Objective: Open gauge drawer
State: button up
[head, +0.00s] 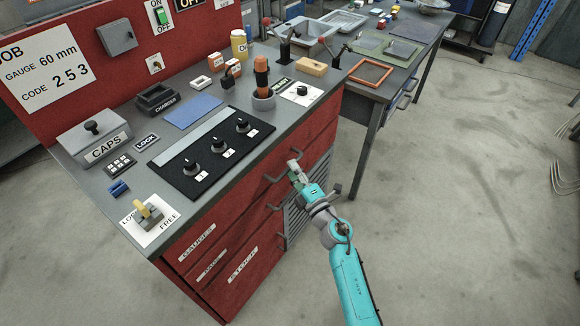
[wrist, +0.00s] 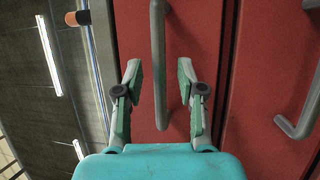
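The gauge drawer (head: 222,221) is the top drawer of the red cabinet, with a "GAUGES" label at its left end. It looks shut. Its grey bar handle (head: 270,179) is at the right part of the front and also shows in the wrist view (wrist: 158,50). My gripper (head: 294,167) is at this handle, in front of the cabinet. In the wrist view, my gripper (wrist: 159,75) is open, with one finger on each side of the bar. I see gaps between bar and fingers; the depth between them is hard to tell.
Lower drawers labelled "PADS" (head: 211,264) and "STOCK" (head: 243,265) lie below, and a lower handle (wrist: 300,118) is at the right. A yellow-handled lever (head: 150,211) stands on a LOCK/FREE plate. A second table (head: 367,88) is behind right.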

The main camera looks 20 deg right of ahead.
jog(key=shift+x, duration=1)
grip_shut()
